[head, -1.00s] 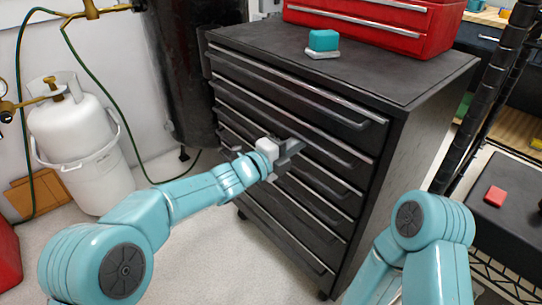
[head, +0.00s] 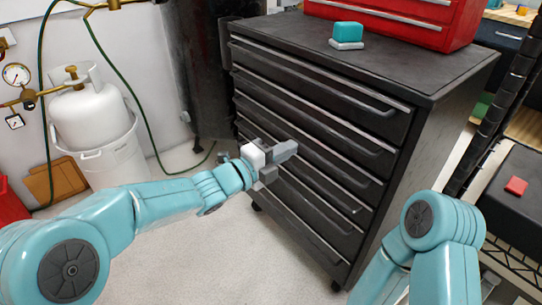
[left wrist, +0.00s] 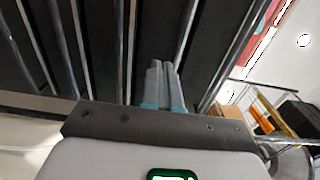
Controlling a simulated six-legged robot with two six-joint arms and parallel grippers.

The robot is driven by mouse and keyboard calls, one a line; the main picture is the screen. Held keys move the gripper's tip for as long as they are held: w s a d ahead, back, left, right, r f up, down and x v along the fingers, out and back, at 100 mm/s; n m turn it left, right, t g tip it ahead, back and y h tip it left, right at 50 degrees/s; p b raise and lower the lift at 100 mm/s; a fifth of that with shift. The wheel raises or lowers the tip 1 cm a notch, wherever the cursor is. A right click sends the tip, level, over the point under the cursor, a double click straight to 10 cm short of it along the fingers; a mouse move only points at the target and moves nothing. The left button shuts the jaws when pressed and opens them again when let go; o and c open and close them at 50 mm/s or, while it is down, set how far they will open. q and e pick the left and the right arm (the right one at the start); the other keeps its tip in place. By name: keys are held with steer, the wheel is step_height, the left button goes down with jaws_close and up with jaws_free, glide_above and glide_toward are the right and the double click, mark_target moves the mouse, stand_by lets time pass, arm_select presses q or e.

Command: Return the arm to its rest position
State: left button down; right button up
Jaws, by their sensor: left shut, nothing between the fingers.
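My left arm comes in from the left in the head view, with its teal links stretched toward the black drawer cabinet (head: 330,115). My left gripper (head: 285,152) is in front of the cabinet's drawer fronts. In the left wrist view its grey fingers (left wrist: 163,85) are together with nothing between them, and the drawer fronts with their long metal handles lie beyond. I cannot tell how far the fingers are from the drawers. My other arm shows at the lower right as a bent teal joint. Its gripper is out of view. All the visible drawers look closed.
A teal block (head: 348,30) sits on a small grey piece on the cabinet top, beside a red toolbox (head: 400,20). A white gas cylinder (head: 90,115) stands at the left. A red block (head: 516,186) lies on a black surface at the right. The floor (head: 200,255) before the cabinet is clear.

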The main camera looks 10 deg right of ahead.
arm_select(q)
steer(key=a+f+n+t+y, duration=0.1)
steer(key=a+f+n+y, duration=0.25)
steer(key=a+f, duration=0.65)
steer(key=s+a+f+n+y, duration=0.2)
steer(key=a+f+n, duration=0.15)
steer(key=f, duration=0.25)
steer(key=s+a+f+n+g+y, duration=0.1)
steer(key=s+a+f+n, duration=0.1)
steer(key=f+n, duration=0.3)
steer(key=s+a+f+n+y, duration=0.2)
steer(key=a+f, duration=0.1)
steer(key=f, duration=0.4)
steer(key=s+a+f+n+g+y, duration=0.1)
steer(key=s+a+f+n+g, duration=0.15)
steer(key=s+f+n, duration=0.5)
steer(key=s+a+f+n+g+y, duration=0.2)
steer(key=s+f+n+g, duration=0.25)
steer(key=s, duration=0.65)
steer(key=s+n+g, duration=0.1)
steer(key=s+n, duration=0.4)
steer(key=s, duration=0.1)
step_height(320, 180, up, 31)
steer(key=p, duration=3.1)
steer(key=shift+s+d+n+g+p, duration=0.15)
steer(key=shift+s+n+g+p, duration=0.1)
steer(key=shift+n+g+p, duration=0.15)
